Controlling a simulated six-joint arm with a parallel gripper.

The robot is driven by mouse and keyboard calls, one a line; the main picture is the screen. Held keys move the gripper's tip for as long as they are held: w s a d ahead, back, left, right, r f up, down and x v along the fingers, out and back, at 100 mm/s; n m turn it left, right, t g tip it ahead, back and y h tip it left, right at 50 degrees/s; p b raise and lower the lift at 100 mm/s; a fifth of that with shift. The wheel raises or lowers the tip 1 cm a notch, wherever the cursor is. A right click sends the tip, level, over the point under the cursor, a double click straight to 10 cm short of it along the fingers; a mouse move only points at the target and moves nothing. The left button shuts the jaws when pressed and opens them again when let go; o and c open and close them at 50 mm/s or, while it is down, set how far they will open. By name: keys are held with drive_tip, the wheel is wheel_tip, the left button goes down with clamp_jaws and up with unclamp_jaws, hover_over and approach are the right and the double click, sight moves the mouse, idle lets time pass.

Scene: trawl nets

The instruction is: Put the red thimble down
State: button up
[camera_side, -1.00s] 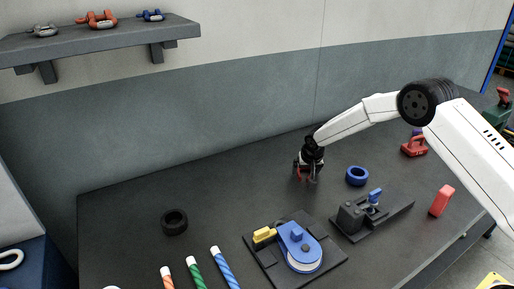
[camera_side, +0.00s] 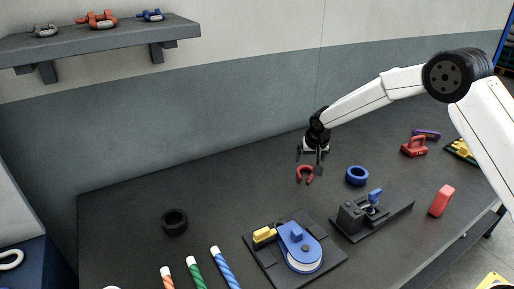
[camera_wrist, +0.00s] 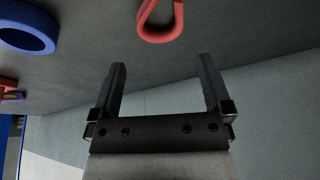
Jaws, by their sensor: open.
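The red thimble (camera_side: 305,174) is a U-shaped red piece resting on the dark bench top. It also shows at the top of the wrist view (camera_wrist: 160,32), with part of it cut off by the frame edge. My gripper (camera_side: 309,160) is open and empty, just above and behind the thimble in the side view. In the wrist view the two dark fingers (camera_wrist: 160,72) are spread apart, and the thimble lies beyond their tips, apart from them.
A blue ring (camera_side: 357,176) lies right of the thimble. A black clamp fixture (camera_side: 350,220) and a blue-and-yellow fixture (camera_side: 300,248) stand nearer the front. A black ring (camera_side: 174,222) sits left. A red shackle (camera_side: 415,146) is at the right.

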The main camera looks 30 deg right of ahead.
drive_tip(key=shift+v, duration=2.3)
drive_tip(key=shift+s, duration=0.1)
drive_tip(key=s+a+n+y, duration=0.1)
drive_tip(key=s+n, duration=0.1)
drive_tip(key=s, duration=1.2)
drive_tip(key=s+a+r+n+g+y, duration=0.1)
drive_tip(key=s+a+n, duration=0.1)
drive_tip(key=s, duration=1.3)
drive_tip(key=shift+n+g, duration=0.3)
drive_tip(key=shift+n, duration=0.3)
